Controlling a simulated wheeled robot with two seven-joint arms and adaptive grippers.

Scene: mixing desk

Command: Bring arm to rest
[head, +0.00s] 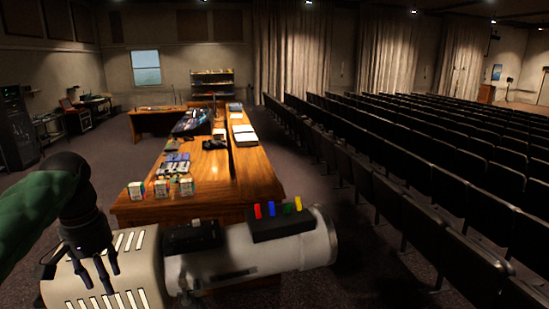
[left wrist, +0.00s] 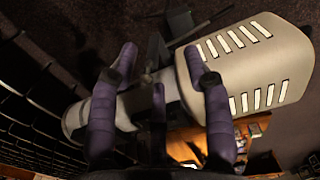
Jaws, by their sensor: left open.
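My left arm comes in from the left in the head view, in a green sleeve. Its dark left gripper (head: 98,280) points down in front of the cream slotted housing of a large spotlight (head: 245,258). The fingers are spread and hold nothing. In the left wrist view the purple-grey fingers of my left gripper (left wrist: 160,65) stand apart, with the spotlight's cream housing (left wrist: 265,60) behind them. I cannot tell whether they touch it. My right gripper does not show.
Rows of dark seats (head: 430,170) fill the right. Open floor (head: 90,160) lies left of the desk.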

